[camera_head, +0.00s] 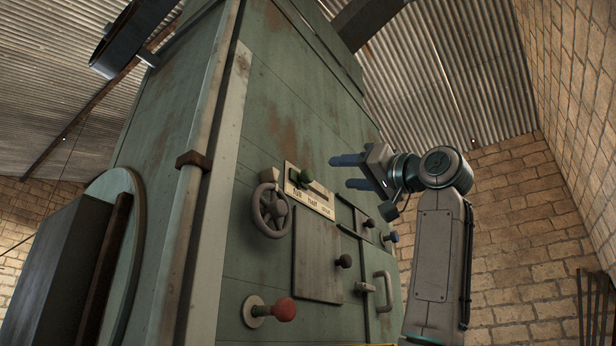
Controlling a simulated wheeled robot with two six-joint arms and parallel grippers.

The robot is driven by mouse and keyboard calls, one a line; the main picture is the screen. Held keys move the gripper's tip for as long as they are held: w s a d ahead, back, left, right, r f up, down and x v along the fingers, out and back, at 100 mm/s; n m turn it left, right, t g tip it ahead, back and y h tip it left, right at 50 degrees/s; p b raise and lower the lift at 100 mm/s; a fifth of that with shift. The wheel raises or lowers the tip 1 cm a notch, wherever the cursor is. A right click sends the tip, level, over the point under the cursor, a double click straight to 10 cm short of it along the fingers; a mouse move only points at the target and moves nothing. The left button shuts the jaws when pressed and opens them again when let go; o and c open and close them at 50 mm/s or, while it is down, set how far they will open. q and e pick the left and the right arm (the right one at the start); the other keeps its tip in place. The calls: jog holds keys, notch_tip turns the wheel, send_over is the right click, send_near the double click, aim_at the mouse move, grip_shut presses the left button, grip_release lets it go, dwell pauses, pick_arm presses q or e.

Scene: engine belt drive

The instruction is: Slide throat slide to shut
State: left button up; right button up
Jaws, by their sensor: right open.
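A slide with a dark green knob (305,176) sits on a pale labelled plate (322,205) on the front of the green machine. The knob is near the left end of a dark slot. The plate carries a short row of words, too small to read surely; this looks like the throat slide. My right gripper (353,172) is up and to the right of the knob, apart from it. Its two blue fingers are spread, point left and have nothing between them. My left gripper is not in view.
A grey handwheel (271,210) is just left of and below the plate. Below are a grey panel (317,255) with a dark knob, a red knob (284,309) and a pale handle (383,291).

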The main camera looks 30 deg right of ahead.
aim_at(311, 176)
jog(key=p+x, duration=0.3)
jog(key=x, duration=0.3)
jog(key=shift+d, duration=0.1)
jog(key=x, duration=0.1)
jog(key=p+x, duration=0.2)
jog(key=x, duration=0.1)
jog(key=shift+w+f, duration=0.1)
jog(key=shift+f, duration=0.15)
jog(key=shift+w+r, duration=0.1)
jog(key=shift+w, duration=0.05)
jog(key=shift+w+p, duration=0.15)
jog(key=shift+p, duration=0.15)
jog(key=shift+c, duration=0.9)
jog(key=c, duration=0.7)
grip_shut()
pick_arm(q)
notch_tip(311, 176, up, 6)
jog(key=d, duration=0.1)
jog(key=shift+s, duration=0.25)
